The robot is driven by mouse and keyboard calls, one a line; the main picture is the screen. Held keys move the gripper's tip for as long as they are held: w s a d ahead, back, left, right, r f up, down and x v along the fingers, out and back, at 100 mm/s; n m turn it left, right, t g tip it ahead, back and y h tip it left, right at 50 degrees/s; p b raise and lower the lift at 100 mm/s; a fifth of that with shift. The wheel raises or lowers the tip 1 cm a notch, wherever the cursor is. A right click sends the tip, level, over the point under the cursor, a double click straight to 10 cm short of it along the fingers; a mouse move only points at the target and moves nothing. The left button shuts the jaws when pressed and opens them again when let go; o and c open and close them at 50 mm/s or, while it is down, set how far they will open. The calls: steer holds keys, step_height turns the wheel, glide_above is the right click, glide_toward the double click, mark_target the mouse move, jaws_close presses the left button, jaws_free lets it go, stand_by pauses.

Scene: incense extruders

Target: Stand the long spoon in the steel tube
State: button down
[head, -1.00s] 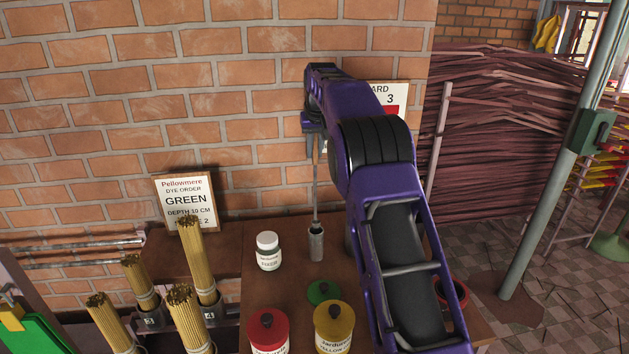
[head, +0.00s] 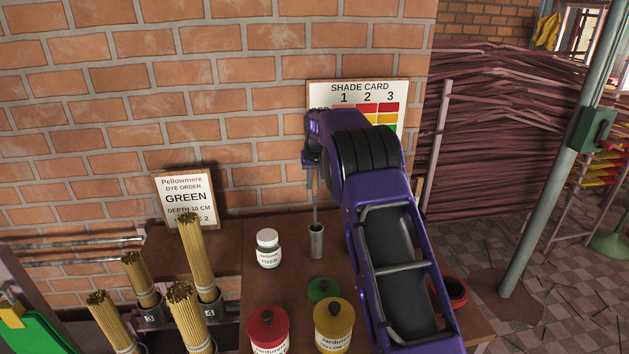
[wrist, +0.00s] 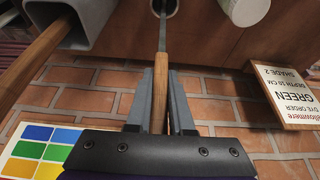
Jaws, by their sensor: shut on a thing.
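The long spoon has a wooden handle (wrist: 160,92) and a thin metal shaft (head: 315,205). My gripper (head: 312,168) is shut on the handle, which shows between the two fingers in the wrist view. The spoon stands close to upright above the steel tube (head: 316,243) on the brown table. Its shaft runs down into the tube's mouth, which also shows in the wrist view (wrist: 172,13). The lower end of the spoon is hidden inside the tube.
A white-lidded jar (head: 269,250) stands left of the tube. Green (head: 323,291), red (head: 268,329) and yellow (head: 333,326) lidded pots are in front. A grey square holder (wrist: 105,22) with a wooden stick is close by in the wrist view. A brick wall stands behind.

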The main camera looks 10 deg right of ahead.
steer(key=c, duration=0.8)
jaws_free()
steer(key=shift+r, duration=0.1)
steer(key=shift+f+b, duration=0.25)
steer(key=shift+b, duration=0.05)
steer(key=v, duration=1.7)
steer(key=shift+d+r, duration=0.15)
steer(key=shift+r, duration=0.1)
